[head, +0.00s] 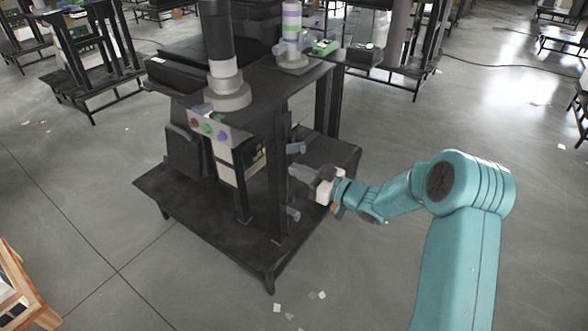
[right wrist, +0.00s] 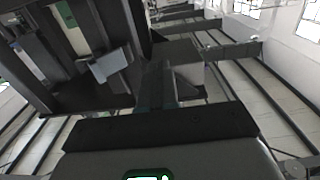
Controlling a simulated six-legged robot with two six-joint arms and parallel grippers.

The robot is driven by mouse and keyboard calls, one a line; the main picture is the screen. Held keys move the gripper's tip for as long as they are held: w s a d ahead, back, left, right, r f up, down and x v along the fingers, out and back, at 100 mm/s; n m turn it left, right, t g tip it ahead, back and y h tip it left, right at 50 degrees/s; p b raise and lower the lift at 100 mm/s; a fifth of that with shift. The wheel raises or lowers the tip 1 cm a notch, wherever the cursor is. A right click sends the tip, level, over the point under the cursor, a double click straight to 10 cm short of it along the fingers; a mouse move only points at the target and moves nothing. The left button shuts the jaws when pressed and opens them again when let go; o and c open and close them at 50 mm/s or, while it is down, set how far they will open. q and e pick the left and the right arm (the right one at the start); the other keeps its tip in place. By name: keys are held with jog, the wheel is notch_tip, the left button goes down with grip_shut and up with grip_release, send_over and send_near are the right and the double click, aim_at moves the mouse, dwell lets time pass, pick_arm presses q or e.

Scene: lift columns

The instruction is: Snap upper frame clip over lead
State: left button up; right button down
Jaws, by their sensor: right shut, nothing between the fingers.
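The upper frame clip (head: 296,148) is a small grey-blue piece sticking out from the dark upright post of the workstation frame. A similar lower clip (head: 293,214) sits further down the same post. My right gripper (head: 298,173) is shut and empty, just below the upper clip and close to the post; whether it touches the post I cannot tell. In the right wrist view, a grey clip-like piece (right wrist: 110,64) shows at upper left, beside my dark fingers. I cannot make out the lead clearly. My left gripper is not in view.
The black workstation (head: 200,215) has a low base shelf and dark posts around the gripper. A button panel (head: 208,128) faces front left. Open floor lies to the right and front.

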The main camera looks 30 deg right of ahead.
jog(key=shift+s+d, duration=0.1)
jog(key=shift+s, duration=0.25)
jog(key=shift+d, duration=0.1)
jog(key=w+d, duration=0.3)
jog(key=d, duration=0.4)
jog(key=shift+w+d+p, duration=0.15)
jog(key=shift+d+p, duration=0.15)
jog(key=shift+d, duration=0.05)
dwell(0.4)
jog(key=shift+w, duration=0.1)
jog(key=shift+x, duration=0.8)
jog(key=v, duration=0.7)
dwell(0.6)
